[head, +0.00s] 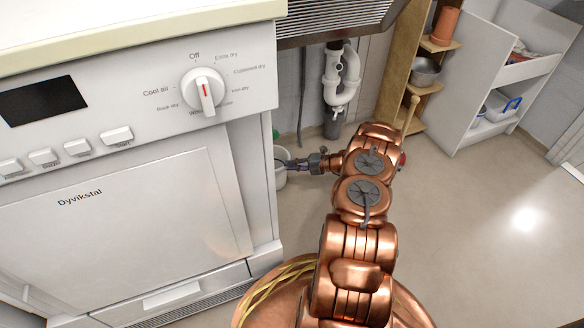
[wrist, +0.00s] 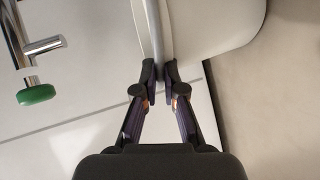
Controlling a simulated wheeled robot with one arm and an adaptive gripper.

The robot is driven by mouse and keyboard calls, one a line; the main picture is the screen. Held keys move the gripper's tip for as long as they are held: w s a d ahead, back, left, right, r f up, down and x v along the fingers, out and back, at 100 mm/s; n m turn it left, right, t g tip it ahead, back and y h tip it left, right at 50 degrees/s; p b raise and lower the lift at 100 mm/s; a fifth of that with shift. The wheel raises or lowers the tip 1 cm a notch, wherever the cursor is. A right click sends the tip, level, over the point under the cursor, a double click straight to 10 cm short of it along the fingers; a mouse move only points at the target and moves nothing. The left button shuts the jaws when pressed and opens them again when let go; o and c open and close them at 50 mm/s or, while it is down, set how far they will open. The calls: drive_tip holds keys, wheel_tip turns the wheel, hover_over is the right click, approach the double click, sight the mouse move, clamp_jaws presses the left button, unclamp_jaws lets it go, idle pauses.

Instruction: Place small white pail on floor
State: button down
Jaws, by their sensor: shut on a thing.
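The small white pail (head: 281,169) is beside the dryer's right side in the head view, partly hidden by the dryer's edge and my gripper. It fills the upper middle of the wrist view (wrist: 210,28), cut off by the top edge. My gripper (head: 291,163) reaches left to it. The beige floor (head: 470,230) is open to the right. The gap between pail and floor cannot be judged.
The white dryer (head: 120,200) stands close on the left. A white drain pipe (head: 340,75) hangs under the basin behind. A wooden shelf (head: 440,45) and white cabinet (head: 485,85) stand at the back right. A metal rod with a green end (wrist: 36,94) shows in the wrist view.

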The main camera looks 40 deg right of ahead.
drive_tip(key=c, duration=1.2)
unclamp_jaws()
drive_tip(key=p+v, duration=0.5)
drive_tip(key=v, duration=0.7)
